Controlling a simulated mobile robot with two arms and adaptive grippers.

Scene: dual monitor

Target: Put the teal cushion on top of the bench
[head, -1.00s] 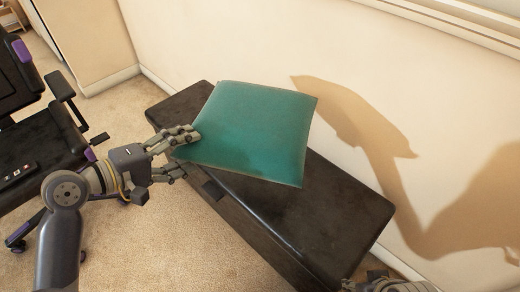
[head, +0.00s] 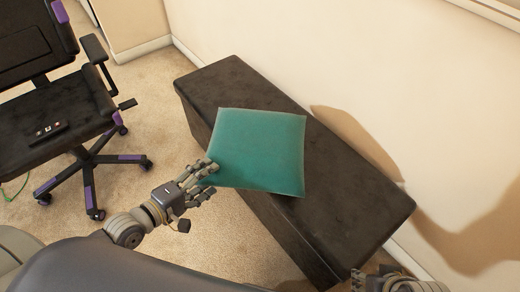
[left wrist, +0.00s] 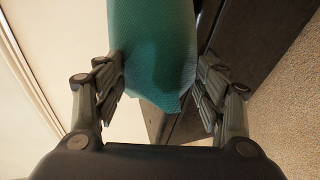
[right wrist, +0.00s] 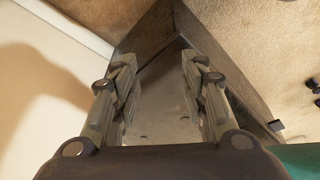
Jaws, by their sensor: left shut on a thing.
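The teal cushion (head: 258,150) lies over the middle of the dark bench (head: 355,215), roughly flat. Its left corner reaches past the bench's front edge. I cannot tell if its whole underside touches the bench top. My left gripper (head: 212,178) is shut on that left corner; the left wrist view shows the cushion (left wrist: 155,50) between the fingers. My right gripper (head: 388,283) is at the bottom right of the head view, by the bench's near end. In the right wrist view its fingers (right wrist: 158,85) are apart and empty, with the bench (right wrist: 160,60) beyond them.
An office chair (head: 60,120) with purple parts stands at the left, apart from the bench. The beige wall (head: 330,60) runs behind the bench. Bare bench top shows on both sides of the cushion. Carpet (head: 165,110) is clear between chair and bench.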

